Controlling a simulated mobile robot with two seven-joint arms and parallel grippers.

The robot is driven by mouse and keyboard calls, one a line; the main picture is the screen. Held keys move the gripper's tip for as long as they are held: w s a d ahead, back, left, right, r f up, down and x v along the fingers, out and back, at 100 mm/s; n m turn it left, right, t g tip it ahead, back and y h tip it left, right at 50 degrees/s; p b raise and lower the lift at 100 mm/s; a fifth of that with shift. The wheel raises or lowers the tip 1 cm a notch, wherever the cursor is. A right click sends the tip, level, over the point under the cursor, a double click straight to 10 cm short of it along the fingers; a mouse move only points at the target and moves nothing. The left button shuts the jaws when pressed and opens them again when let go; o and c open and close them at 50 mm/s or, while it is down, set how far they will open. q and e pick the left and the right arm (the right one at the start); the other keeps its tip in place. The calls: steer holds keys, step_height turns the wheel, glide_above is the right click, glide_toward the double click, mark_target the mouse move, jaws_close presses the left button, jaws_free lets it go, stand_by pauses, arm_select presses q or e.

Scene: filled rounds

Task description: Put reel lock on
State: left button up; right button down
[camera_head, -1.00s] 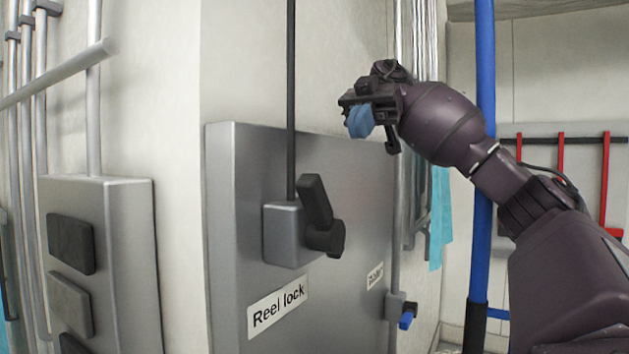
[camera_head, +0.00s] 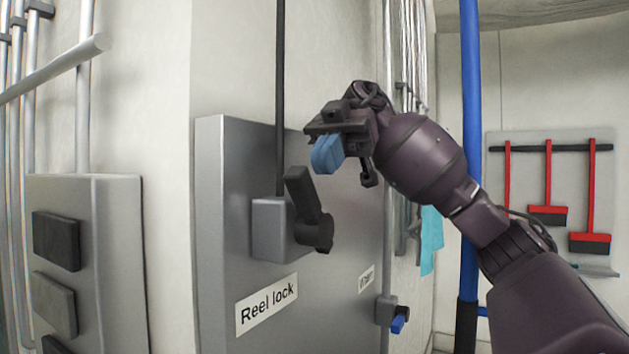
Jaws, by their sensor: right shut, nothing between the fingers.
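The reel lock switch is a black rotary handle (camera_head: 308,208) on a small grey box (camera_head: 270,230), fixed to a grey metal cabinet (camera_head: 225,270). The handle's lever points up and a little to the left. A white label reading "Reel lock" (camera_head: 267,304) is below it. My right gripper (camera_head: 327,155), with blue fingertips, is shut and empty. It is above and slightly right of the handle, apart from it in the picture. My left gripper is not in view.
A grey panel with dark buttons (camera_head: 57,240) stands at the left. A blue pole (camera_head: 470,150) rises behind my right arm. Red-handled tools (camera_head: 548,180) hang on the back wall. A second label (camera_head: 366,279) and a small blue-handled valve (camera_head: 398,324) are at the cabinet's right.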

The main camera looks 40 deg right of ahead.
mark_target(311, 213)
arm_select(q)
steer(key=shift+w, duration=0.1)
arm_select(e)
steer(key=shift+x, duration=1.95)
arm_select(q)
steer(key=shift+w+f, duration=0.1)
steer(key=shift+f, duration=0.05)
arm_select(e)
steer(key=shift+s+a, duration=0.1)
steer(key=shift+s, duration=0.05)
